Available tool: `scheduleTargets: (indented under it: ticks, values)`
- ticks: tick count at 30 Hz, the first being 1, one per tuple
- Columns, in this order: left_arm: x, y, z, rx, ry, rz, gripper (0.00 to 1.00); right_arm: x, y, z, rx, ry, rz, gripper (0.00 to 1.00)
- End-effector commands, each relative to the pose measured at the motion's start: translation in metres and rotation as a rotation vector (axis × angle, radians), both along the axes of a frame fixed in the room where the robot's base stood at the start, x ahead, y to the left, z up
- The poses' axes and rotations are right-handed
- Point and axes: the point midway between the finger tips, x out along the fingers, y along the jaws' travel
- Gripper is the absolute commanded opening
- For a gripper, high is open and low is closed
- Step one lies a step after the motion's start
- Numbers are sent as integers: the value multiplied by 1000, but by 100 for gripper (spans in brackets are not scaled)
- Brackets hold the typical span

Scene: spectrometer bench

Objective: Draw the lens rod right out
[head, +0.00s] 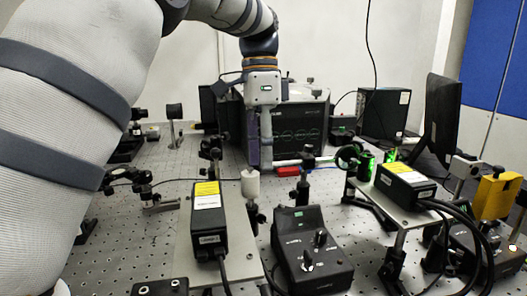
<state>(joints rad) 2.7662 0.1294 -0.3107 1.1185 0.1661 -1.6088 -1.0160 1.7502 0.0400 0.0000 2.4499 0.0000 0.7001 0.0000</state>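My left arm comes in from the left, arches over the top and hangs down at the back centre. My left gripper (266,150) points down in front of a dark box-shaped instrument (300,125). Its fingers are small and seen nearly edge-on, so I cannot tell whether they are apart or hold anything. I cannot single out the lens rod for sure. A black post-mounted part (306,165) stands upright just right of the gripper, and a round black ring mount (348,158) stands further right. My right gripper is not in view.
A black control box (312,250) with knobs and a labelled black box (207,222) on a plate stand in front. Another labelled box (405,183) with thick cables stands on a raised plate at right. A monitor (440,120) stands behind. Some perforated bench (160,245) is bare.

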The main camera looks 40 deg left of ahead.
Motion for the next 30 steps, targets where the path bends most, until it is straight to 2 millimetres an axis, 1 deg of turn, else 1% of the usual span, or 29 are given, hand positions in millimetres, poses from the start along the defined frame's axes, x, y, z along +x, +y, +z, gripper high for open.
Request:
scheduleTargets:
  ticks: [2,4,6,10,15,19,30]
  values:
    - [1,1,4,0,-4,0,30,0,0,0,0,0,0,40]
    - [3,2,13,1,-6,0,30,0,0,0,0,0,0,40]
    - [5,5,29,0,-6,1,30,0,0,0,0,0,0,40]
    - [8,9,53,1,-5,1,30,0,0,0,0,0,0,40]
    - [9,11,69,0,0,1,30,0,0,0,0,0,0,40]
    - [9,12,73,0,2,1,30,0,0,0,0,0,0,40]
    - [9,12,73,-1,1,1,30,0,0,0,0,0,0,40]
